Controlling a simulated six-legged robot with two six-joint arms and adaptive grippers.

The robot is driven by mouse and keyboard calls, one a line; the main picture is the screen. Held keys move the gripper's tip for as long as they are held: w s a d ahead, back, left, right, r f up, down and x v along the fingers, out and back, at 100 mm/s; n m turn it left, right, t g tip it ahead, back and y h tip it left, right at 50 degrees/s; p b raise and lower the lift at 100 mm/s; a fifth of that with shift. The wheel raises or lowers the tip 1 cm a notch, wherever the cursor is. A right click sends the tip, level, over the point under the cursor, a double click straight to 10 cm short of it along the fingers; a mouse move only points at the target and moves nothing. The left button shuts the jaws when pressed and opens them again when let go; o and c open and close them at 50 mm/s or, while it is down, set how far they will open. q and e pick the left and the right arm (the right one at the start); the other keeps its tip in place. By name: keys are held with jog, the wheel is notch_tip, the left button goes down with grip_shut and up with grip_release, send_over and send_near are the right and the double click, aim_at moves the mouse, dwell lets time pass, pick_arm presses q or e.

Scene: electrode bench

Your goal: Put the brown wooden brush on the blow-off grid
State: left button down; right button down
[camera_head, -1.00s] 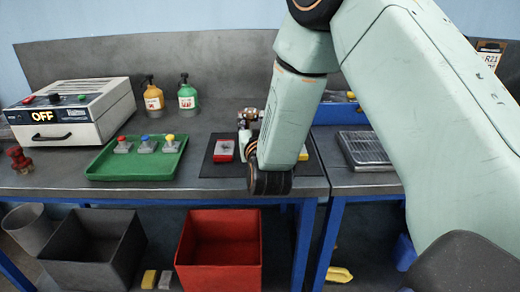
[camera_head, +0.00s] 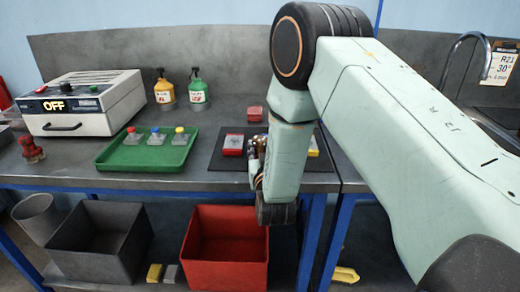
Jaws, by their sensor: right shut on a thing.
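My right arm crosses the view from the right. Its gripper (camera_head: 257,158) is low over the dark mat (camera_head: 222,162), partly hidden behind my own forearm. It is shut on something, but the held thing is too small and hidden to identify. I cannot make out the brown wooden brush anywhere in view. The blow-off grid is not visible now; my right arm covers the right part of the bench. My left gripper is not in view.
A red-and-white block (camera_head: 233,145) lies on the mat and a red block (camera_head: 255,113) behind it. Left are a green tray (camera_head: 115,160) with several coloured-knob pieces, two bottles (camera_head: 198,93) and an oven (camera_head: 95,112). Bins, one red (camera_head: 225,278), stand below.

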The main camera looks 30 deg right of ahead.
jog(key=shift+s+f, duration=0.1)
jog(key=c, duration=1.2)
grip_release()
jog(key=shift+a, duration=0.1)
jog(key=shift+o, duration=0.9)
jog(key=shift+r, duration=0.3)
jog(key=v, duration=1.1)
jog(key=shift+s+f, duration=0.2)
jog(key=shift+s, duration=0.2)
